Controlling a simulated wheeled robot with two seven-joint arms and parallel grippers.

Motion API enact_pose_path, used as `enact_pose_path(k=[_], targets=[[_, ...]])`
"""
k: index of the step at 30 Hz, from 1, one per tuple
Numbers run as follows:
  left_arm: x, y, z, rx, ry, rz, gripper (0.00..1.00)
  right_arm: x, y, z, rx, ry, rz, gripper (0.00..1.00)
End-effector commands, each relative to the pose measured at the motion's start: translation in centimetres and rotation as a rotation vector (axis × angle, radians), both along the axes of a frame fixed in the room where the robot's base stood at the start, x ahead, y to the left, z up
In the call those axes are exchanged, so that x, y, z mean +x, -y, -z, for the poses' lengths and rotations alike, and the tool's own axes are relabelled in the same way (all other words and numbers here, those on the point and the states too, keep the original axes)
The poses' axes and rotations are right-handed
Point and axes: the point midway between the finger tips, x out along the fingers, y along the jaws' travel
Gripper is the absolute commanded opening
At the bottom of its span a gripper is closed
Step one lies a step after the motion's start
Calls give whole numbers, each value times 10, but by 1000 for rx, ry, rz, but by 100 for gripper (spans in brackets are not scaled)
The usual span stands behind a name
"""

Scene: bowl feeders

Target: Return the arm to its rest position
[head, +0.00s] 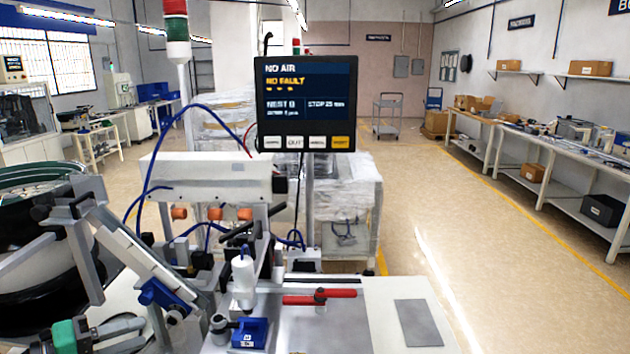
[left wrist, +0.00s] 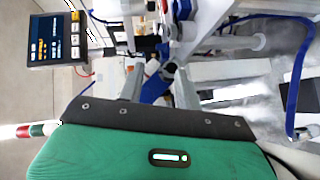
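My left gripper (head: 143,331) is at the lower left in the head view, green with grey fingers. Its two fingers stand apart with nothing seen held between them. In the left wrist view the fingers (left wrist: 158,76) are also apart, and a blue part of the machine shows between and beyond them; I cannot tell how close it is. The green gripper body fills the bottom of that view. My right gripper is in neither view.
The feeder station stands close in front, with a grey slanted track (head: 140,258), a blue bracket (head: 160,294), a white cylinder (head: 244,277) and a red bar (head: 335,293). A dark bowl (head: 30,290) is at left. A monitor (head: 306,100) reads "NO AIR". Open floor lies right.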

Motion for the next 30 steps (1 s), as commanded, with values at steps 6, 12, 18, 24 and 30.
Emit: enact_pose_path(k=[6,12,18,24,30], targets=[[-19,22,68,200,-26,40,35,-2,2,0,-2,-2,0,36],[-56,54,154,498,-64,126,35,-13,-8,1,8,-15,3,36],[-102,85,225,808,-118,240,35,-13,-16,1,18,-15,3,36],[-146,106,264,1070,-186,351,35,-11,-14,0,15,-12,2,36],[-177,117,277,1238,-253,427,35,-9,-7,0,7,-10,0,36]])
